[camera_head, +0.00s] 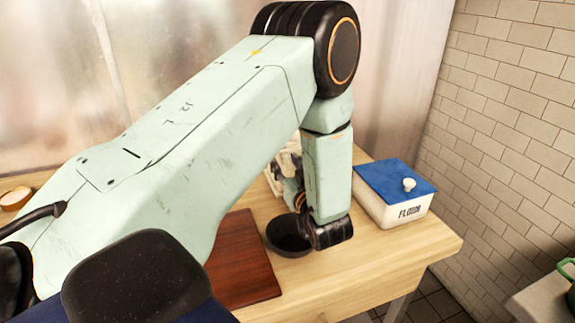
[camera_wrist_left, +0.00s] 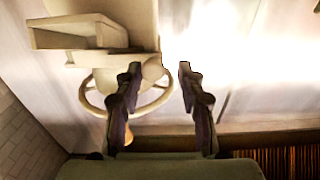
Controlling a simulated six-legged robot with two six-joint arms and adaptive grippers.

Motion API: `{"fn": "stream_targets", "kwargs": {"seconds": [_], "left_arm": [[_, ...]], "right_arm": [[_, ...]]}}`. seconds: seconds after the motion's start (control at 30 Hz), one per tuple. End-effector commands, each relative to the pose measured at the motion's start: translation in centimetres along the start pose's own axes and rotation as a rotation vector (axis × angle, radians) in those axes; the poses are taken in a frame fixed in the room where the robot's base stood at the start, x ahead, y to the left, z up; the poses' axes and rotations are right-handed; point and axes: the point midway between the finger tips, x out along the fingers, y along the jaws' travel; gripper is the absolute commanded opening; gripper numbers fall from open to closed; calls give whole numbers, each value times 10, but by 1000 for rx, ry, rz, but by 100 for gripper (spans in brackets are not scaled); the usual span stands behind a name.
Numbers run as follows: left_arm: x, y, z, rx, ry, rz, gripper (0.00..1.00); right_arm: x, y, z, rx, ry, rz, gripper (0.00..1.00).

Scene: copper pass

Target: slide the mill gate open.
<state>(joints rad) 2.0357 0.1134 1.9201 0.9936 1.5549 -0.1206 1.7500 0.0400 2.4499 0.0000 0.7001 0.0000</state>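The cream mill (camera_head: 287,160) stands on the wooden table in the head view, mostly hidden behind my left arm. In the left wrist view the mill (camera_wrist_left: 95,33) shows a box-like trough at the upper left and a spoked handwheel (camera_wrist_left: 90,97) below it. My left gripper (camera_wrist_left: 160,68) is open, its two dark fingers apart. A rounded cream part of the mill (camera_wrist_left: 152,69) shows between the fingertips, closer to the left one. I cannot tell whether they touch, or which part is the gate. In the head view the left gripper (camera_head: 294,190) is partly hidden by my wrist.
A dark bowl (camera_head: 288,240) sits below the mill. A white flour box (camera_head: 395,210) with a blue lid (camera_head: 390,176) stands to the right. A red-brown board (camera_head: 243,265) lies at the front left. The table (camera_head: 400,255) is bare at the front right; a tiled wall is beyond.

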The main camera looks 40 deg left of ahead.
Motion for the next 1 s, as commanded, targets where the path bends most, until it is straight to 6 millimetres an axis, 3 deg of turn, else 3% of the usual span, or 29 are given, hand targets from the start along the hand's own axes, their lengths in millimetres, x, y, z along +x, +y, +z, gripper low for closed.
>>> {"fn": "stream_targets", "kwargs": {"seconds": [0.47,1.0], "left_arm": [[-6,0,1,3,-3,6,46],[-70,2,0,3,0,6,46]], "right_arm": [[0,0,0,0,0,0,0],[0,0,0,0,0,0,0]]}}
